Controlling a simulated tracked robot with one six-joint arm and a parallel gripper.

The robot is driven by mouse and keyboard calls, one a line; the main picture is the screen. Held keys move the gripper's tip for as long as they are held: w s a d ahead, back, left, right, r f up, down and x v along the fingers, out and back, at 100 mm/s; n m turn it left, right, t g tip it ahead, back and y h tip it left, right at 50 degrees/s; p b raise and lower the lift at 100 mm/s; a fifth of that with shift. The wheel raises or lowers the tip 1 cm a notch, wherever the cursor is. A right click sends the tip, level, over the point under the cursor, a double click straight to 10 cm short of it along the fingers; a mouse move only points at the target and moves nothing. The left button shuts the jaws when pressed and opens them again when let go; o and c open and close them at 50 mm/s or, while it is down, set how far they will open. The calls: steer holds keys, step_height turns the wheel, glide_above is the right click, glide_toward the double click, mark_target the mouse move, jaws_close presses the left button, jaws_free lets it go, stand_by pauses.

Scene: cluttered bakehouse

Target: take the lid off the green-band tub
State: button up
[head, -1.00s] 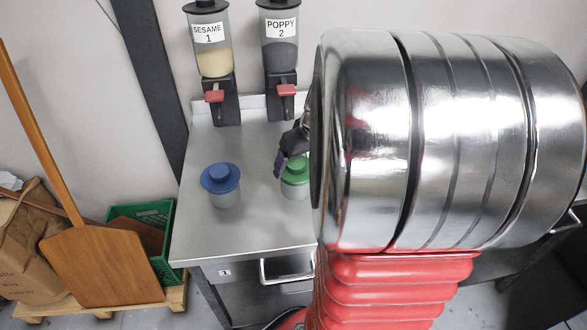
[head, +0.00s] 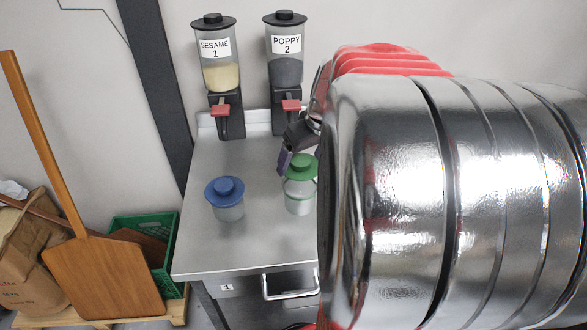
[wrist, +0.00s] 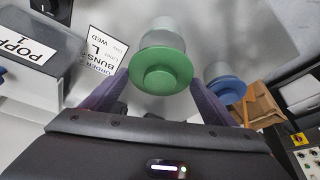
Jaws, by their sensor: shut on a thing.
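The green-band tub (head: 299,205) stands on the metal table, pale and see-through, partly hidden by my arm in the head view. Its green lid (head: 301,168) has a round knob and appears raised a little above the tub; how wide the gap is I cannot tell. My gripper (wrist: 160,82) is shut on the green lid, with a purple finger on each side of it in the wrist view. The tub body (wrist: 168,38) shows beyond the lid there. In the head view only one finger shows beside the lid.
A blue-lidded tub (head: 226,200) stands left of the green one. SESAME (head: 221,75) and POPPY (head: 286,70) dispensers stand at the back. A card (wrist: 105,48) shows in the wrist view. The table's front left is clear. A wooden peel (head: 104,275) and green crate (head: 170,228) are left.

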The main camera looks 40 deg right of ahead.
mark_target(297, 157)
steer(key=shift+r, duration=2.05)
steer(key=shift+r, duration=0.15)
steer(key=shift+r, duration=1.35)
steer(key=shift+s, duration=0.1)
